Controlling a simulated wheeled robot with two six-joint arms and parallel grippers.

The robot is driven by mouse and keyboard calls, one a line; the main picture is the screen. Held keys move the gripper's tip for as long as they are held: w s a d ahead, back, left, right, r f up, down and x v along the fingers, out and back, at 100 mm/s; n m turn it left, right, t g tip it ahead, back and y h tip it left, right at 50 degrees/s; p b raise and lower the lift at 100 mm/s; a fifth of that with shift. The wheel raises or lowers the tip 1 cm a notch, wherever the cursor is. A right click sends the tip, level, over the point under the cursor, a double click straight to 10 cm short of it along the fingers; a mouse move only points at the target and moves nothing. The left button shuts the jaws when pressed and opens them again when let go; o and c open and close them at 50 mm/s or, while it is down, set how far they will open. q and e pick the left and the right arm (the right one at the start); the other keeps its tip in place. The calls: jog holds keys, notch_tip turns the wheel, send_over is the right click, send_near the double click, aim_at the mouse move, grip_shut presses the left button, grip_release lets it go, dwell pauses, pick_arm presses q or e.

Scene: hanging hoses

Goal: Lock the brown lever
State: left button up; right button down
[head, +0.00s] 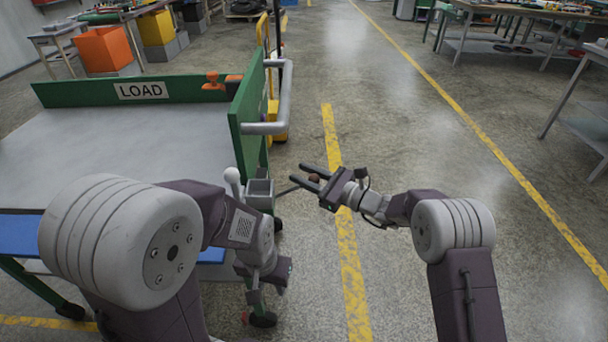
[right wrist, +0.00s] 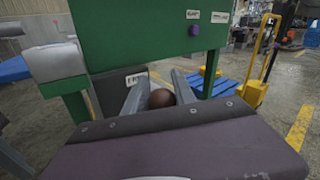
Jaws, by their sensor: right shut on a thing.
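The brown lever (head: 314,177) has a round brown knob on a thin rod, which runs left toward a grey box at the green cart's side. My right gripper (head: 298,173) is shut on the lever, one finger on each side of the knob. In the right wrist view the brown knob (right wrist: 161,98) sits between the two grey fingers (right wrist: 155,92), below the green panel; its lower part is hidden by the gripper body. My left gripper (head: 262,298) points down beside the cart, low in the head view; its fingers are too unclear to read.
The green cart (head: 70,92) with a LOAD sign and grey top fills the left. A grey handle bar (head: 284,100) sticks out at its corner. A pale ball-topped post (head: 232,176) stands near the grey box (head: 259,190).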

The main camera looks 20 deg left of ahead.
pick_arm(q)
jog(key=shift+f, duration=0.1)
pick_arm(e)
jog(key=shift+d+f, duration=0.1)
jog(key=shift+f, duration=0.15)
dwell(0.6)
